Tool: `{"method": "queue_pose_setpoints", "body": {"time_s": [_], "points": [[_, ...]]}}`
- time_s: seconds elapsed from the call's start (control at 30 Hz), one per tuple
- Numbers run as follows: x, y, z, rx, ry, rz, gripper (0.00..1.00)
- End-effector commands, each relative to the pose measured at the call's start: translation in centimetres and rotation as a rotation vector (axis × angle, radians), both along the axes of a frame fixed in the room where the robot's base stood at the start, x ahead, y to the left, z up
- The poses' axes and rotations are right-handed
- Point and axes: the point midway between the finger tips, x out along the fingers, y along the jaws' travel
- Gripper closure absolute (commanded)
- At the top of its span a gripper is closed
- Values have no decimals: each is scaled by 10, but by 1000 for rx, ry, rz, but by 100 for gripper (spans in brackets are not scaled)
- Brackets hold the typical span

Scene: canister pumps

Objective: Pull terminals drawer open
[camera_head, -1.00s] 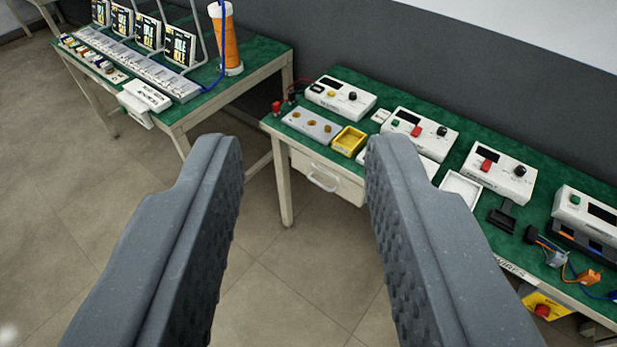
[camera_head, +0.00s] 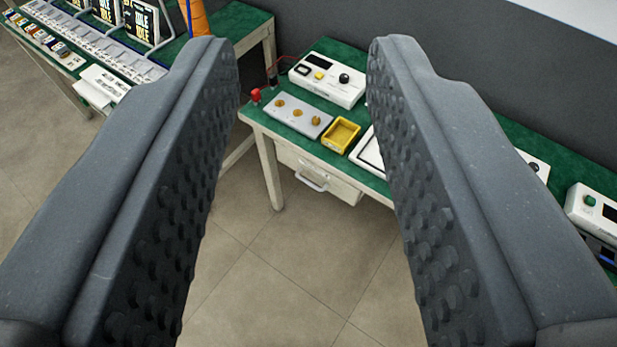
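The drawer (camera_head: 335,188) is a pale front with a light grey bar handle (camera_head: 311,181), set under the left end of the green-topped bench. It looks shut. No label is readable on it, so I cannot tell from the picture whether it is the terminals drawer. My gripper (camera_head: 303,50) is open and empty, its two grey, studded fingers wide apart. The drawer shows between the fingers, beyond them and apart from them. The right finger hides part of the bench to the right of the drawer.
On the bench (camera_head: 270,119) stand a white device (camera_head: 328,80), a grey plate with brass knobs (camera_head: 298,117) and a yellow tray (camera_head: 341,135). A bench leg (camera_head: 270,173) stands left of the drawer. Another table holds display boxes at upper left. Floor (camera_head: 290,270) before the drawer is clear.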

Motion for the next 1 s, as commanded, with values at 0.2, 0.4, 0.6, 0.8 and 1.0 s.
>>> {"method": "queue_pose_setpoints", "body": {"time_s": [0.2, 0.4, 0.6, 0.8, 1.0], "points": [[0, 0, 0, 0, 0, 0, 68], [12, 2, -8, 28, 0, 5, 68], [80, 9, -64, 217, 2, 24, 68], [164, 23, -155, 507, 2, 9, 68], [228, 34, -258, 789, 0, -47, 68]]}}
